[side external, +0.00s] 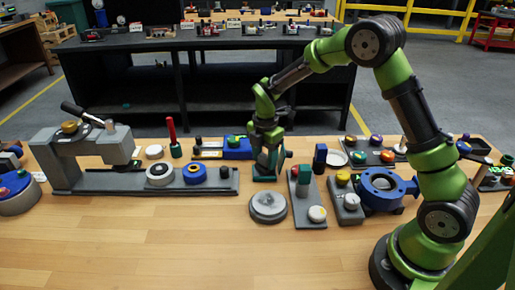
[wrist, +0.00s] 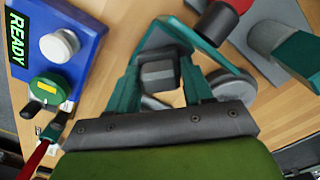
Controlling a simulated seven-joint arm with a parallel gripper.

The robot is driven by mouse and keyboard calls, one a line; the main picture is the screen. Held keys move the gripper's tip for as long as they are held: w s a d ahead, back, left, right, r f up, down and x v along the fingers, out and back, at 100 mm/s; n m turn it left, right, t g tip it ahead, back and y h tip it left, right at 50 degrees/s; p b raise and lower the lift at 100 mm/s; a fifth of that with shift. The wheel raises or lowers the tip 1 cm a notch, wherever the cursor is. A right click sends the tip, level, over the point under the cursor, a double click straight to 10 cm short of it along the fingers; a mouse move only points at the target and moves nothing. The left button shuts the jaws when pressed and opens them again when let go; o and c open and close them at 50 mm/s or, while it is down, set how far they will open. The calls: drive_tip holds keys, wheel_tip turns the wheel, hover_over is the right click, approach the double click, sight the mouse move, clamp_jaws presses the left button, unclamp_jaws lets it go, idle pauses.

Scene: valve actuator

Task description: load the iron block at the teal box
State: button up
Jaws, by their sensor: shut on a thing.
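The iron block (wrist: 158,72) is a dark grey block between the teal fingers of my gripper (wrist: 158,62) in the wrist view. My gripper is shut on it. A teal wall (wrist: 197,45), which looks like part of the teal box, lies just beyond and right of the block. I cannot tell whether the block is inside the box or above it. In the side view my gripper (side external: 267,150) points down at a small teal shape (side external: 265,172) behind a grey disc. The block cannot be made out there.
The blue READY unit (wrist: 60,40) with white and green knobs is at the wrist view's left. In the side view a round grey disc (side external: 268,207) stands in front of my gripper. A grey press (side external: 90,150) is left, a blue ring valve (side external: 382,185) right.

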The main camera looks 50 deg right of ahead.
sight(264, 155)
drive_tip(key=shift+f, duration=0.6)
idle(1.4)
drive_tip(key=shift+r, duration=3.6)
